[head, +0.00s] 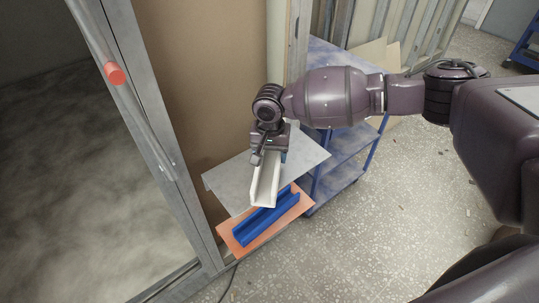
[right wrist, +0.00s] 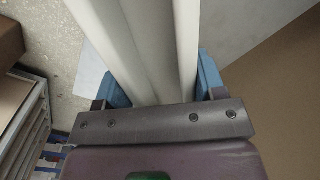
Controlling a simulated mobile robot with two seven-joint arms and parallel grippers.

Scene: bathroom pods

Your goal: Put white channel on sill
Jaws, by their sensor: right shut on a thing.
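The white channel (head: 264,190) is a long, open trough. My right gripper (head: 270,156) is shut on it near one end, and its free end points toward the front of the head view. In the right wrist view the white channel (right wrist: 143,50) runs between the two blue fingers of the right gripper (right wrist: 160,82). In the head view the channel is over a grey flat panel (head: 222,182) and close to a blue channel; I cannot tell whether it touches either. I cannot tell for sure which surface is the sill. My left gripper is not in view.
The blue channel (head: 262,218) lies on an orange board (head: 240,250) in front of the grey panel. A metal-framed opening (head: 150,110) stands at left, beside a brown wall panel (head: 220,90). A blue cart (head: 345,165) stands behind right. Speckled floor (head: 400,225) at right is mostly clear.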

